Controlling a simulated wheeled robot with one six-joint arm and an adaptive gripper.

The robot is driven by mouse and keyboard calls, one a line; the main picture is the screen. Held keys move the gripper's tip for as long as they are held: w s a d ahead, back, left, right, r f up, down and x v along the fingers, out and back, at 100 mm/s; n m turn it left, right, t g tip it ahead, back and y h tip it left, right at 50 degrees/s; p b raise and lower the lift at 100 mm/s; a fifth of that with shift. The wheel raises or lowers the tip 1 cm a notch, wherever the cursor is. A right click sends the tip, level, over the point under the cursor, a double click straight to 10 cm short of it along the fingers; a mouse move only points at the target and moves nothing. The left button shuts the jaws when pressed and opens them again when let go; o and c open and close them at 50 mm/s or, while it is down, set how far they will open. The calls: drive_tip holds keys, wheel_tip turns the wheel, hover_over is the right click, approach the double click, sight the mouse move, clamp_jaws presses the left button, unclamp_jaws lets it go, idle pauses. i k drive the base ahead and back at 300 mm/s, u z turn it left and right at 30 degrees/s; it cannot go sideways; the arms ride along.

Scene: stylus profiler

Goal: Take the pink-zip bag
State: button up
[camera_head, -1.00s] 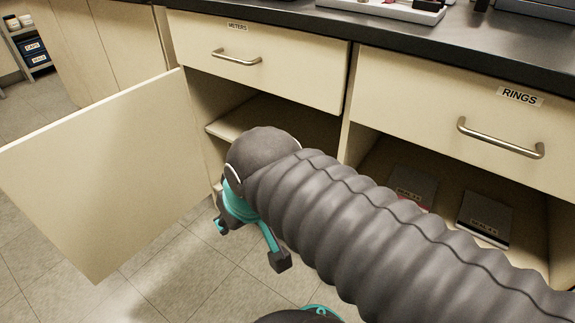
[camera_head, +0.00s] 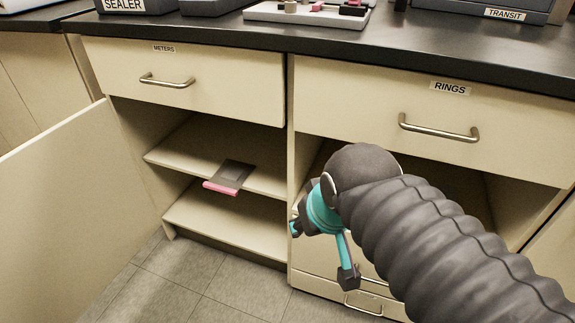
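The pink-zip bag (camera_head: 231,175) is a flat dark grey pouch with a pink strip along its front edge. It lies on the upper shelf (camera_head: 180,150) of the open left cabinet, its pink edge at the shelf's front edge. My gripper (camera_head: 322,254) is right of the bag and lower in the picture, in front of the right cabinet. Its teal and black fingers are spread apart, with nothing seen between them. It is clear of the bag.
The open cabinet door (camera_head: 50,190) stands out at left. The lower shelf (camera_head: 225,220) looks empty. The METERS drawer (camera_head: 180,80) and RINGS drawer (camera_head: 430,110) are shut above. A divider (camera_head: 290,180) separates the cabinets. My arm hides much of the right cabinet.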

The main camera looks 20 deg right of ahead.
sight(229, 178)
drive_tip(key=z, duration=2.4)
drive_tip(key=k, duration=1.5)
drive_tip(key=u, duration=0.7)
